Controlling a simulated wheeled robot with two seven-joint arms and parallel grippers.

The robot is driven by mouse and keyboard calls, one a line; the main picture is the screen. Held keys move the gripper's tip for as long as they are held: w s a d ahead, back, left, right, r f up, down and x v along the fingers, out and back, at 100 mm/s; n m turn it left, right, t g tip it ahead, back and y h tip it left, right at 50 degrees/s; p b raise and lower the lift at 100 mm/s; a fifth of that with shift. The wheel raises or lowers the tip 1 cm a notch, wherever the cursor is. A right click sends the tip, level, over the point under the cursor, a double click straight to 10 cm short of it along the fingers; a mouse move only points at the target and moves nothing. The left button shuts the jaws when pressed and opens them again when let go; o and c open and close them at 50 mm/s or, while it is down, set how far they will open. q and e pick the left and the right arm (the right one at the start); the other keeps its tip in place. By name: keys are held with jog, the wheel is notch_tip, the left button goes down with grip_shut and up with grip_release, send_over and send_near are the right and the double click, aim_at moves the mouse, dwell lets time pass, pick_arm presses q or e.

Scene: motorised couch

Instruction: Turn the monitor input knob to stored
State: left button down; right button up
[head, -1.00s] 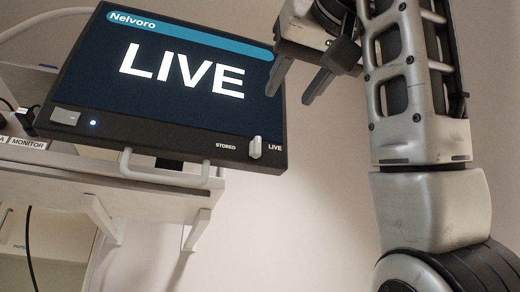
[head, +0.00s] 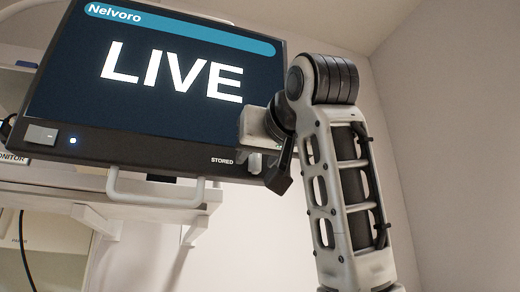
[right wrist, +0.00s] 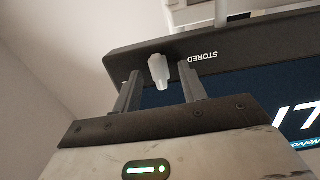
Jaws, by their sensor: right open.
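The monitor (head: 150,85) shows LIVE in large white letters on its screen. The STORED label (head: 222,161) is on its lower bezel. My right gripper (right wrist: 160,80) is open, with one finger on each side of the knob. Gaps show between the fingers and the knob; contact is not clear. My left gripper is not in view.
A white handle bar (head: 155,200) runs below the monitor, above a shelf bracket (head: 95,222). The wall to the right is bare.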

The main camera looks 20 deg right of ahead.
grip_shut()
jog(key=shift+n, duration=1.3)
jog(key=n+h+b, duration=0.1)
jog(key=n, duration=0.5)
jog(key=shift+a+f, duration=0.1)
jog(key=shift+a, duration=0.05)
jog(key=n, duration=0.5)
jog(key=shift+a+f+t, duration=0.1)
jog(key=shift+t, duration=0.2)
jog(key=shift+f+n+p, duration=0.1)
jog(key=shift+n+p, duration=0.2)
jog(key=shift+n, duration=1.4)
